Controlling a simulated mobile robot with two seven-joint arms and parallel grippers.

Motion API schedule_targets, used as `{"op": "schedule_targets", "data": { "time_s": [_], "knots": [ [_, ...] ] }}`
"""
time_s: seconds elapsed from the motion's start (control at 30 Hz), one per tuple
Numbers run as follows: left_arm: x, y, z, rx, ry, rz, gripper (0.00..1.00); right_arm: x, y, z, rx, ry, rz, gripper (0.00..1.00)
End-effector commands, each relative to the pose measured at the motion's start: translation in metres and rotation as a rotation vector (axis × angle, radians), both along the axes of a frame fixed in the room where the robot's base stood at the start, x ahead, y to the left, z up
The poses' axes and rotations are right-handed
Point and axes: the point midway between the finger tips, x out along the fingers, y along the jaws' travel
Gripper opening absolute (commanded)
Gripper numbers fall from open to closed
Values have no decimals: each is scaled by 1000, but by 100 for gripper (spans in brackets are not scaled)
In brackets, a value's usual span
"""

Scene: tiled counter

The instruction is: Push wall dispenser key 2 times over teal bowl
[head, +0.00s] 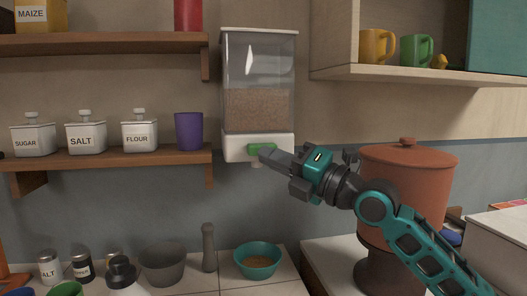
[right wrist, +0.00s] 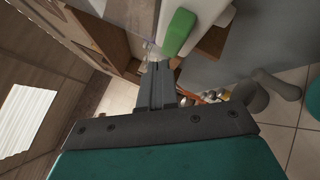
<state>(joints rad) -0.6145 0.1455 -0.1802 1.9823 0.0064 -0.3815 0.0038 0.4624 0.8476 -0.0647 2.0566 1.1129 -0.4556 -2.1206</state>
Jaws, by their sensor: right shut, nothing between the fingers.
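The wall dispenser (head: 258,75) hangs on the wall, a clear hopper part-filled with brown grain over a white base. Its green key (head: 256,148) is on the front of the base and also shows in the right wrist view (right wrist: 178,33). My right gripper (head: 267,155) is shut and empty, its fingertips at the right part of the key; I cannot tell whether they touch it. In the right wrist view the shut fingers (right wrist: 157,75) are beside the key. The teal bowl (head: 258,262) stands on the counter below the dispenser, with some brown grain inside. My left gripper is not in view.
A grey bowl (head: 163,265) and a grey pepper mill (head: 209,248) stand left of the teal bowl. A large terracotta pot (head: 408,180) is at the right, behind my right arm. Shelves with jars and a purple cup (head: 188,131) are at the left.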

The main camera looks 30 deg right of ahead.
Motion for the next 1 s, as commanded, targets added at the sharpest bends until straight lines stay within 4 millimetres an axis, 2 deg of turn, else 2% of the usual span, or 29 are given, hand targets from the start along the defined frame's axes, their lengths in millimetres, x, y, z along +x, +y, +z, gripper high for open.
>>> {"op": "schedule_targets", "data": {
  "time_s": [1.0],
  "knots": [
    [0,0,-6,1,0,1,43,9,-2,0,0,0,0,0]
  ]
}}
